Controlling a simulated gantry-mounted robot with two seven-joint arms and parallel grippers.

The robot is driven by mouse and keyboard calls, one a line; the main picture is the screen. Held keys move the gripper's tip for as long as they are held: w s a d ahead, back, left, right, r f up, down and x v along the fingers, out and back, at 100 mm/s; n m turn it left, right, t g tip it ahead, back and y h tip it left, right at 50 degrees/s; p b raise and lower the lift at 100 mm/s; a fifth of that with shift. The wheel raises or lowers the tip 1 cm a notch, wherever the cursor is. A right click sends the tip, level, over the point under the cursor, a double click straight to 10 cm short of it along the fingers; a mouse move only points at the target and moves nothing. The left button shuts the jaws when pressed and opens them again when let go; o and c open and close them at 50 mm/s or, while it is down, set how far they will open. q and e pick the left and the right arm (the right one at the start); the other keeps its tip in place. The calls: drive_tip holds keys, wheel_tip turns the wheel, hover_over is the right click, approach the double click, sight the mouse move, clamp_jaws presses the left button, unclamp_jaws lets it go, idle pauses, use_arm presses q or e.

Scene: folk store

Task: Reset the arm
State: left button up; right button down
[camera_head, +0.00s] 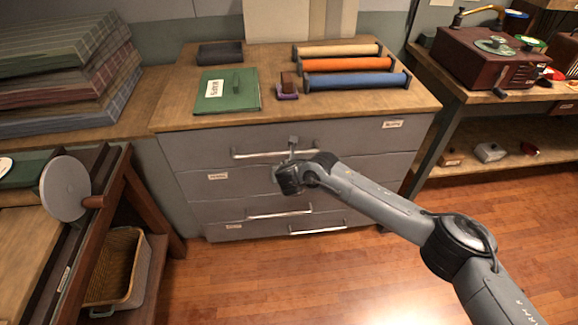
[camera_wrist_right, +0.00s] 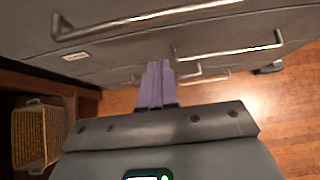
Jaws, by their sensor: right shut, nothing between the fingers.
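My right arm comes in from the right in the head view. Its gripper (camera_head: 292,145) is in front of the grey drawer cabinet (camera_head: 375,142), close to the upper drawer handle (camera_head: 255,154). I cannot tell if it touches the handle. In the right wrist view the two purple-grey fingers (camera_wrist_right: 158,72) are together with nothing between them. They point toward the drawer fronts, where a near handle (camera_wrist_right: 110,24) and another handle (camera_wrist_right: 235,48) show. My left gripper is not in view.
The cabinet's wooden top holds a green folder (camera_head: 227,91), a small stamp-like block (camera_head: 288,86), a dark box (camera_head: 220,53) and coloured rollers (camera_head: 350,65). A wooden rack with a wicker basket (camera_head: 117,268) stands left. Wooden floor (camera_head: 290,280) is clear in front.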

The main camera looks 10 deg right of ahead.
drive_tip(key=p+v, duration=0.1)
drive_tip(key=v, duration=0.3)
drive_tip(key=s+a+f+g+y+p, duration=0.1)
drive_tip(key=s+a+f+g+p, duration=0.3)
drive_tip(key=s+f, duration=1.35)
drive_tip(key=s+a+m+g+y+p, duration=0.15)
drive_tip(key=s+a+m, duration=0.3)
drive_tip(key=s, duration=0.55)
drive_tip(key=s+a+m+g+y+p, duration=0.1)
drive_tip(key=s+a+m+y, duration=0.2)
drive_tip(key=s+a, duration=0.55)
drive_tip(key=s+d+r+m+h+p, duration=0.1)
drive_tip(key=s+d+r+m+h, duration=0.15)
drive_tip(key=d+r+m, duration=0.45)
drive_tip(key=s+d+r+m+h+p, duration=0.1)
drive_tip(key=s+d+r+m, duration=0.2)
drive_tip(key=d+m, duration=0.75)
drive_tip(key=s+d+r+m+h+p, duration=0.1)
drive_tip(key=s+d+r+m, duration=0.1)
drive_tip(key=d+r+m, duration=0.5)
wheel_tip(320, 180, up, 36)
drive_tip(key=d+m+p, duration=0.1)
drive_tip(key=d+p, duration=0.1)
drive_tip(key=p, duration=3.5)
drive_tip(key=shift+d+p, duration=0.35)
